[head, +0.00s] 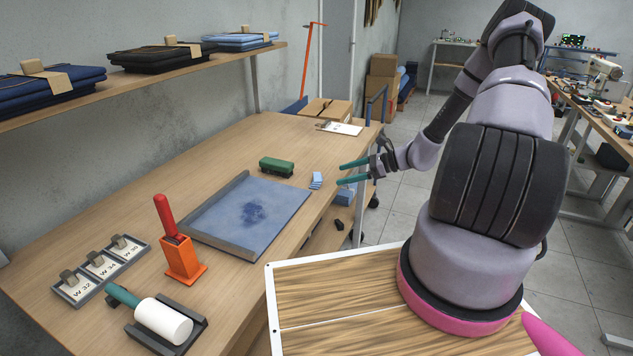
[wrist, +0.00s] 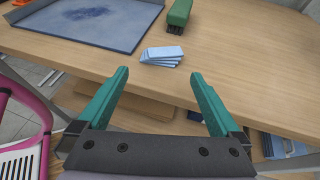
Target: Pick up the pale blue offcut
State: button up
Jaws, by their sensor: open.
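The pale blue offcut (head: 316,180) lies on the wooden table near its right edge, as a small, slightly fanned stack of pale blue pieces. In the wrist view the offcut (wrist: 162,57) is ahead of my gripper, roughly centred between the fingers. My gripper (head: 340,174) has two teal fingers, spread apart with nothing between them. It is right of the offcut at the table edge, apart from it. In the wrist view my gripper (wrist: 159,73) shows both fingertips pointing toward the table.
A green block-shaped brush (head: 276,167) lies behind and left of the offcut, and a blue-surfaced tray (head: 252,212) is left of it. A clipboard (head: 340,128) and cardboard box (head: 327,110) are at the far end. Bare tabletop surrounds the offcut.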

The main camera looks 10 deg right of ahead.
aim_at(321, 179)
jog(key=shift+x, duration=3.6)
jog(key=shift+w, duration=0.1)
jog(key=c, duration=1)
jog(key=shift+r, duration=0.1)
